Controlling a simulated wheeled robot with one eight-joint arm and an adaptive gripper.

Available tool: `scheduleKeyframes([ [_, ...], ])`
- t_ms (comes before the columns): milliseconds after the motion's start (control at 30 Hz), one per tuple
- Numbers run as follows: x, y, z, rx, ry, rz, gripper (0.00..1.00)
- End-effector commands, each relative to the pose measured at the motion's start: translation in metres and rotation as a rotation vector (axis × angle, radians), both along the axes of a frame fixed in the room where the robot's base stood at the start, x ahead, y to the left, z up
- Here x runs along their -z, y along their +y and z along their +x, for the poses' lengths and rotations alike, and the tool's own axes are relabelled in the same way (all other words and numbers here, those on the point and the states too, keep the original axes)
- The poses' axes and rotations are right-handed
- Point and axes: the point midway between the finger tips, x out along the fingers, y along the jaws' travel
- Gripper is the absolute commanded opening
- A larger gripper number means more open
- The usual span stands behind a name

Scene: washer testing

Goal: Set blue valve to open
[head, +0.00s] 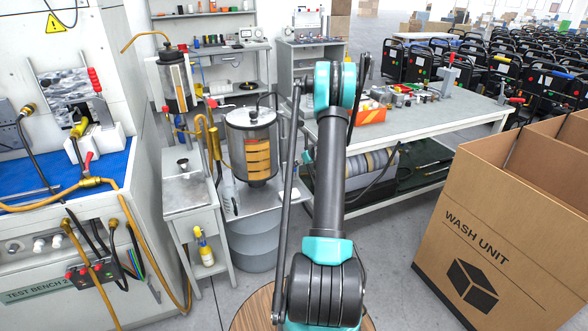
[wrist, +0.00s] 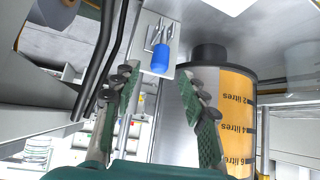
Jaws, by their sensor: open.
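The blue valve (wrist: 160,60) shows in the wrist view as a blue handle on a metal bracket, upper centre. I cannot make out its handle in the head view. My gripper (wrist: 158,80) is open, with its two green padded fingers on either side of the line to the blue handle. The handle appears beyond the fingertips, and I see no contact. In the head view, a similar tank (head: 250,145) stands left of my arm, and my gripper's fingers cannot be made out.
Dark hoses (wrist: 108,45) run close to the left finger. In the head view, a workbench (head: 440,115) with parts stands behind my arm. A large cardboard box (head: 455,240) is at the right, and a test bench (head: 75,215) at the left. Floor shows between the arm and box.

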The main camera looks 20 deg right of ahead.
Motion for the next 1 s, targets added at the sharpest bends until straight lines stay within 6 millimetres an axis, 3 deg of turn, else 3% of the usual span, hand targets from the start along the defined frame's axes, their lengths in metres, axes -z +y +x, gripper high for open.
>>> scheduleKeyframes([
  [200, 0.030, 0.007, 0.029, -0.002, 0.001, -0.001, 0.43],
  [400, 0.047, 0.011, 0.046, -0.001, 0.001, 0.000, 0.43],
  [867, 0.055, 0.013, 0.053, 0.000, 0.000, 0.000, 0.43],
  [1000, 0.055, 0.013, 0.053, 0.000, 0.001, 0.000, 0.26],
])
